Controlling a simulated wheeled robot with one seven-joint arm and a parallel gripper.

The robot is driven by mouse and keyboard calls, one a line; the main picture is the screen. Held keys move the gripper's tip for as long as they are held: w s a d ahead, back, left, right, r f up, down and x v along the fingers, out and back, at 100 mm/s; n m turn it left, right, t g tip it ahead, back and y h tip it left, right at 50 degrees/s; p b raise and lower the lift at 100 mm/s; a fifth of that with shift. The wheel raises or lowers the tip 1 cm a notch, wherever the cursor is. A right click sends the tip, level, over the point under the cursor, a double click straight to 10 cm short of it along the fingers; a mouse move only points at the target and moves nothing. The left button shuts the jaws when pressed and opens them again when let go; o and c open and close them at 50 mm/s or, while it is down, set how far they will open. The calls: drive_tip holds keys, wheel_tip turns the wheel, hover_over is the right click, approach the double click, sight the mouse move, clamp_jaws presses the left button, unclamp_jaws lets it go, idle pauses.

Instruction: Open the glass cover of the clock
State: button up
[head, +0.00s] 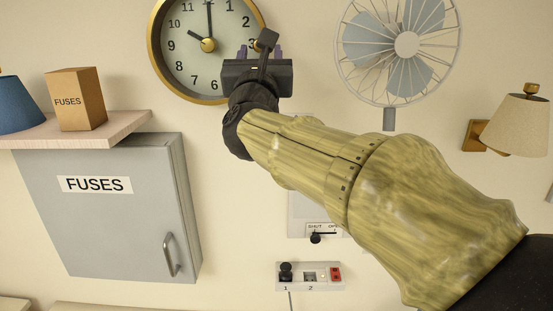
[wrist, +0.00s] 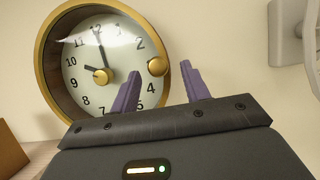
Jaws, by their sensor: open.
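The round clock (head: 153,52) has a gold rim and a pale face, and hangs on the wall at the top of the head view. In the wrist view the clock (wrist: 48,68) fills the upper left, with a glint on its glass cover (wrist: 132,43); the cover looks shut. A round gold knob (wrist: 157,67) sits on the right part of its rim. My gripper (head: 259,52) is open, at the clock's lower right. In the wrist view its purple fingers (wrist: 160,68) appear either side of the knob; I cannot tell whether they touch it. The head view hides the knob behind my gripper.
A wall fan (head: 406,45) is to the right of the clock, and a wall lamp (head: 515,122) beyond it. A shelf (head: 95,132) with a fuses box (head: 76,98) is at the left, above a grey fuses cabinet (head: 110,225). Switches (head: 309,276) are below my arm.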

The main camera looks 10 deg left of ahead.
drive_tip(key=b+v, duration=0.9)
drive_tip(key=v, duration=0.6)
drive_tip(key=w+f+n+g+y, duration=0.1)
drive_tip(key=w+f+n, duration=0.2)
drive_tip(key=f+n, duration=0.2)
drive_tip(key=w+f+n+g+y+b, duration=0.1)
drive_tip(key=w+f+n, duration=0.2)
drive_tip(key=f+n, duration=0.2)
drive_tip(key=shift+f+g, duration=0.3)
drive_tip(key=shift+g, duration=0.1)
drive_tip(key=shift+w+d, duration=0.1)
drive_tip(key=shift+d, duration=0.05)
drive_tip(key=w+d+f+n+g+h, duration=0.2)
drive_tip(key=d+f+n+g, duration=0.35)
drive_tip(key=f, duration=0.85)
drive_tip(key=w+d+f+n+g+h, duration=0.25)
drive_tip(key=d+f+n, duration=0.6)
drive_tip(key=f, duration=0.55)
drive_tip(key=s+d+f+n+g+h, duration=0.3)
drive_tip(key=s+d+f+n+g, duration=0.5)
drive_tip(key=s+d+f, duration=0.7)
wheel_tip(320, 180, down, 3)
drive_tip(key=shift+s+d+r+n, duration=0.1)
drive_tip(key=shift+s+d+n, duration=0.1)
drive_tip(key=shift+n, duration=0.5)
